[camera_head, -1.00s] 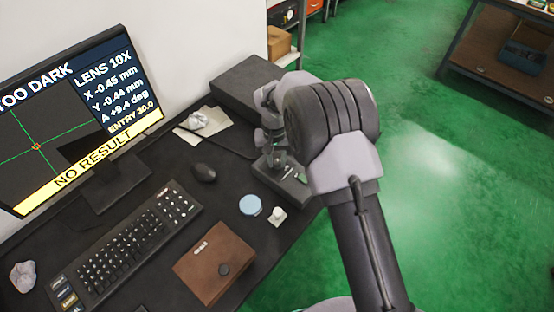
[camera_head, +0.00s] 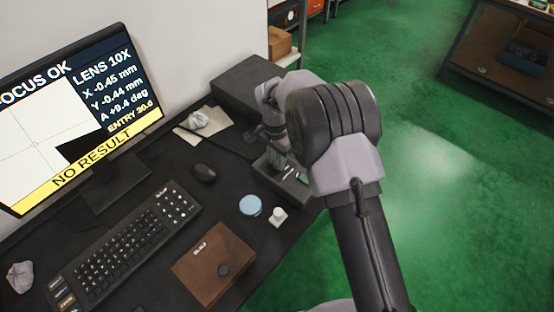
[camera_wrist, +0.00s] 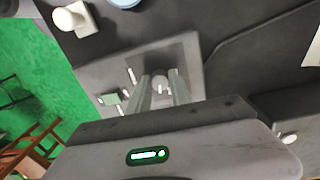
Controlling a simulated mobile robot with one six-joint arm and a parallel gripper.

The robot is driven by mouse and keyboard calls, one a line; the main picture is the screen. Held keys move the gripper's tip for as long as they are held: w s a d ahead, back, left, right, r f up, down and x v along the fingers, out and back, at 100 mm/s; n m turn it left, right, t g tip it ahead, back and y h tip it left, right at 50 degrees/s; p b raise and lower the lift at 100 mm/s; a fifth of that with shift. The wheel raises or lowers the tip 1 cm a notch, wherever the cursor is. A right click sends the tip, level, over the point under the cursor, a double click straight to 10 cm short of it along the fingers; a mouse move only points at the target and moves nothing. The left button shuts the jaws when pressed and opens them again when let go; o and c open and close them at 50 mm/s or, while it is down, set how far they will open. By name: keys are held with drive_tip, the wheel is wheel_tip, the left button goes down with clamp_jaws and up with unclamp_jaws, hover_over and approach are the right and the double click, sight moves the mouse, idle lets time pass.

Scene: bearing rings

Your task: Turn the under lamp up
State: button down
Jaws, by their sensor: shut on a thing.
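The measuring device's flat grey base (camera_head: 270,174) stands at the back of the desk in the head view, partly hidden by my arm. In the wrist view the base (camera_wrist: 190,56) carries a round pale knob (camera_wrist: 160,80) and small pale and green parts. My gripper (camera_wrist: 161,84) has its two fingers on either side of this knob, shut on it. I cannot read any label on the knob. The monitor (camera_head: 75,110) shows a bright white picture with a dark corner, "FOCUS OK", "LENS 10X" and a yellow "NO RESULT" bar.
A keyboard (camera_head: 125,245), a mouse (camera_head: 204,173), a brown case (camera_head: 214,264), a blue disc (camera_head: 250,205) and a small white knobbed piece (camera_head: 278,216) lie on the dark desk. Green floor is open at right.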

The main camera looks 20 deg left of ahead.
sight(276, 161)
drive_tip(key=shift+m, duration=0.4)
drive_tip(key=c, duration=1.2)
unclamp_jaws()
drive_tip(key=r+p, duration=0.2)
drive_tip(key=r, duration=0.3)
drive_tip(key=r+p, duration=0.2)
drive_tip(key=r, duration=0.4)
drive_tip(key=r+p, duration=0.2)
drive_tip(key=r, duration=0.4)
drive_tip(key=shift+w+a+r, duration=0.15)
drive_tip(key=shift+a+r, duration=0.1)
